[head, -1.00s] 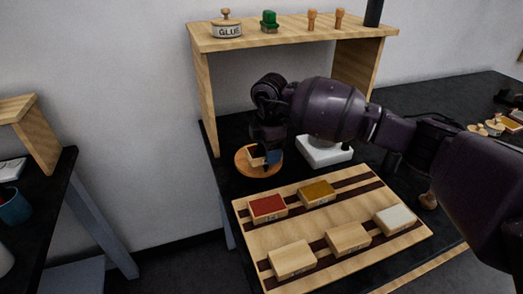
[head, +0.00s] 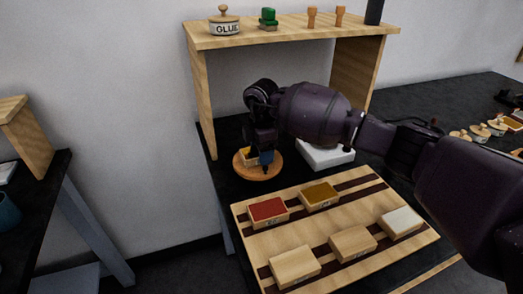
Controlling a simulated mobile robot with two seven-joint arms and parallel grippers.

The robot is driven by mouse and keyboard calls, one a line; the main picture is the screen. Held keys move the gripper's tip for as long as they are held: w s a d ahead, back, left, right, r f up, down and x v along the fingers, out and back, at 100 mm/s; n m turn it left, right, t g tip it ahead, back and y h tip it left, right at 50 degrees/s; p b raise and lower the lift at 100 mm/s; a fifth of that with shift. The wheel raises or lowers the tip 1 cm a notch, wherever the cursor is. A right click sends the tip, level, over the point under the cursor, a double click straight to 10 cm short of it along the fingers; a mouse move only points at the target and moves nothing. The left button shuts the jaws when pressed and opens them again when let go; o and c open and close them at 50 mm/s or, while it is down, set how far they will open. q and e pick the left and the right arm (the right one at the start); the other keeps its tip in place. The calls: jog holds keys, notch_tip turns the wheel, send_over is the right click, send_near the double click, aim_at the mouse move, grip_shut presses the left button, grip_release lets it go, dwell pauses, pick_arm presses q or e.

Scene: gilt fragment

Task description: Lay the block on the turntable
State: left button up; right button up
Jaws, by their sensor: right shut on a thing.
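The round wooden turntable (head: 243,172) sits on the black table under the left side of the shelf. My right gripper (head: 258,157) is shut on a small wooden block (head: 248,154), directly over the turntable. The gripper hides much of the block, and I cannot tell whether the block touches the turntable. A blue piece at the gripper's fingers shows beside the block. My left gripper is not in view.
A wooden board in front holds several blocks, among them a red-topped one (head: 268,209), an ochre-topped one (head: 319,195) and a white-topped one (head: 401,220). A white box (head: 327,156) stands right of the turntable. A wooden shelf (head: 290,33) stands overhead, carrying a glue pot (head: 225,22).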

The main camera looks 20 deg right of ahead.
jog(key=shift+f, duration=0.1)
jog(key=o, duration=0.9)
jog(key=shift+o, duration=0.2)
notch_tip(320, 180, up, 12)
jog(key=p, duration=0.2)
